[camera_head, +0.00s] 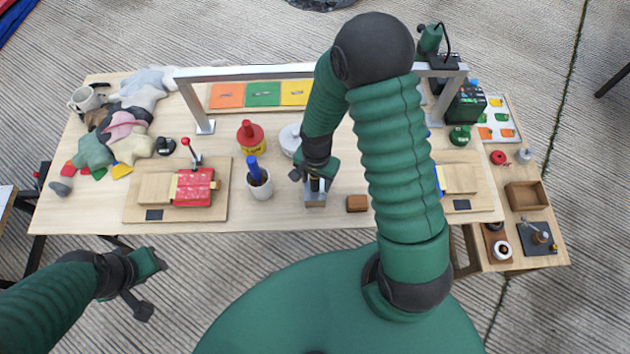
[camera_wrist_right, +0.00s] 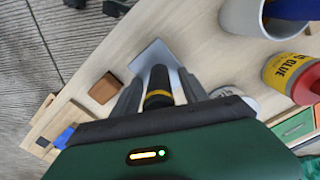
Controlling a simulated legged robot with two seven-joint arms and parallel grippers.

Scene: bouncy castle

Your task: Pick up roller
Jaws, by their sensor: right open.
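A tool with a black handle and a yellow band (camera_wrist_right: 158,88), which looks like the roller, stands between the fingers of my right gripper (camera_wrist_right: 160,92) in the wrist view. A grey metal plate (camera_wrist_right: 150,57) shows beyond it. The roller's head is hidden. My left gripper (camera_head: 142,284) is open, empty and off the table's front.
A white cup with a blue-handled tool (camera_head: 258,182) and a red and yellow glue pot (camera_head: 251,138) stand left of my right gripper. A brown block (camera_head: 357,203) lies to its right. A metal frame (camera_head: 240,73) spans the table behind.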

